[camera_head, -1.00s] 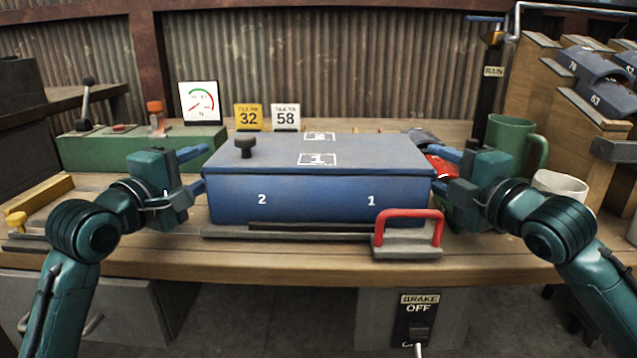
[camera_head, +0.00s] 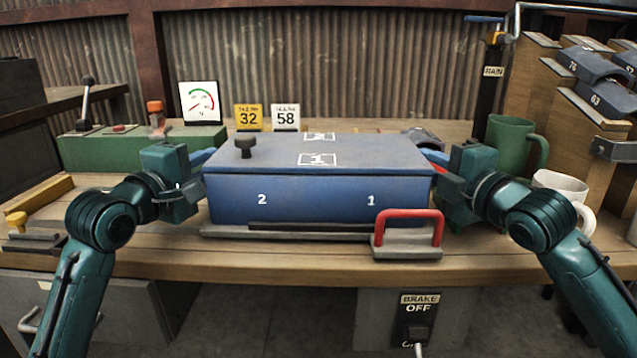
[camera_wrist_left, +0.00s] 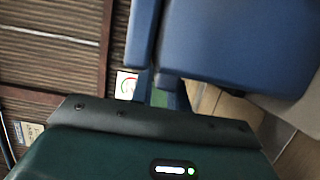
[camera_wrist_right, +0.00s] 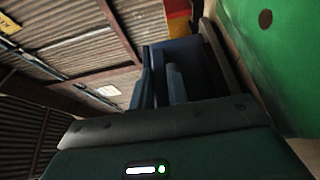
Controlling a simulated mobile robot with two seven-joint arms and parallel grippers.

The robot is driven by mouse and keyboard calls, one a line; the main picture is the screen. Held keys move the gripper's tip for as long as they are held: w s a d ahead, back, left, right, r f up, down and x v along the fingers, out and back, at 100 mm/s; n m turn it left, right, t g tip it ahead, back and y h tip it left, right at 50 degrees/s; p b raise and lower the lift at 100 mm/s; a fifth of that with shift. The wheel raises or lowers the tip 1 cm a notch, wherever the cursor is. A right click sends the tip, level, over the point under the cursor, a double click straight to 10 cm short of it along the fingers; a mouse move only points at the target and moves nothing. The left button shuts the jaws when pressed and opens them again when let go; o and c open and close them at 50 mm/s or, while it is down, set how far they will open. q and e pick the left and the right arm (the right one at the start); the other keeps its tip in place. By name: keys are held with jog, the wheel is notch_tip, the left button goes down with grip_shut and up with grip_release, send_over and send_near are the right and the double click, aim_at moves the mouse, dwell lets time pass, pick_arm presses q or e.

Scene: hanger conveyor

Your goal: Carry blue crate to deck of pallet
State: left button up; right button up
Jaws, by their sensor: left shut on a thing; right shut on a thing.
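The blue crate (camera_head: 320,197), a long lidded box marked 1 and 2 with a dark knob on top, is level at the middle of the bench. My left gripper (camera_head: 203,157) is at its left end and shut on it; the fingertips are mostly hidden. The crate also shows close up in the left wrist view (camera_wrist_left: 240,45). My right gripper (camera_head: 432,157) is at its right end and shut on it, its tips partly hidden. A flat grey slab (camera_head: 225,232) lies directly under the crate; I cannot tell whether it is the pallet deck or whether they touch.
A red handle (camera_head: 408,214) on a grey block stands at the crate's front right. A green mug (camera_head: 510,140) and a white mug (camera_head: 560,185) are near my right arm. A green lever box (camera_head: 110,148), a gauge (camera_head: 200,102) and number cards stand behind.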

pick_arm(q)
grip_shut()
pick_arm(e)
grip_shut()
pick_arm(q)
jog(key=shift+r, duration=0.15)
pick_arm(e)
jog(key=shift+r, duration=0.2)
